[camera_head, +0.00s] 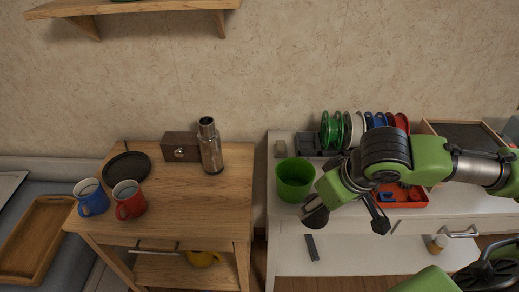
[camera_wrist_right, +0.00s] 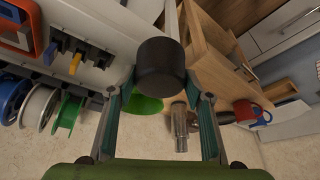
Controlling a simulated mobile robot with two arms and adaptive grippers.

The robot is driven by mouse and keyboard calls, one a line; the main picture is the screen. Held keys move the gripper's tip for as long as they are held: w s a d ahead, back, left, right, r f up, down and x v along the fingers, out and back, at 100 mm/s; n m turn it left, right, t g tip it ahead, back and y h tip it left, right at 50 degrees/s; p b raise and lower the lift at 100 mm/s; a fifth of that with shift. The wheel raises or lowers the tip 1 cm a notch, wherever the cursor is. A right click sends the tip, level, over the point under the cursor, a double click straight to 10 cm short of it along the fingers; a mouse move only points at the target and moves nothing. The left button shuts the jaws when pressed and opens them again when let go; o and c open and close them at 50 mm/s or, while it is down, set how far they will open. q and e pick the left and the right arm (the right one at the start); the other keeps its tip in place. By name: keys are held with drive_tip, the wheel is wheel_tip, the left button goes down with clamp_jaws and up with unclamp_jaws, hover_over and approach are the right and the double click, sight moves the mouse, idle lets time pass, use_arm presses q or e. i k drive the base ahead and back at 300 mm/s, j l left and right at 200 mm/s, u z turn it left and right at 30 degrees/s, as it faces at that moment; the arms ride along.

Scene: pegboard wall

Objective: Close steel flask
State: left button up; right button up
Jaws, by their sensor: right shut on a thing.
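The steel flask (camera_head: 210,148) stands upright on the wooden cart, its top bare and open. It also shows in the right wrist view (camera_wrist_right: 180,128), beyond the fingers. My right gripper (camera_wrist_right: 160,88) is shut on a dark, rounded black cap (camera_wrist_right: 161,66), held between its fingertips. In the head view the cap (camera_head: 315,212) hangs at the gripper over the white table's left part, to the right of the flask and apart from it. My left gripper is not in view.
The wooden cart (camera_head: 190,210) also holds a wooden box (camera_head: 180,147), a black plate (camera_head: 127,167), a blue mug (camera_head: 91,198) and a red mug (camera_head: 129,199). A green bucket (camera_head: 294,180) stands close to my right gripper. Several spools (camera_head: 335,130) line the wall.

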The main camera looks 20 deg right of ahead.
sight(209, 138)
drive_tip(key=k+l, duration=0.1)
drive_tip(key=l, duration=0.35)
drive_tip(key=k+l+z, duration=0.1)
drive_tip(key=l, duration=0.8)
drive_tip(key=k+z, duration=0.05)
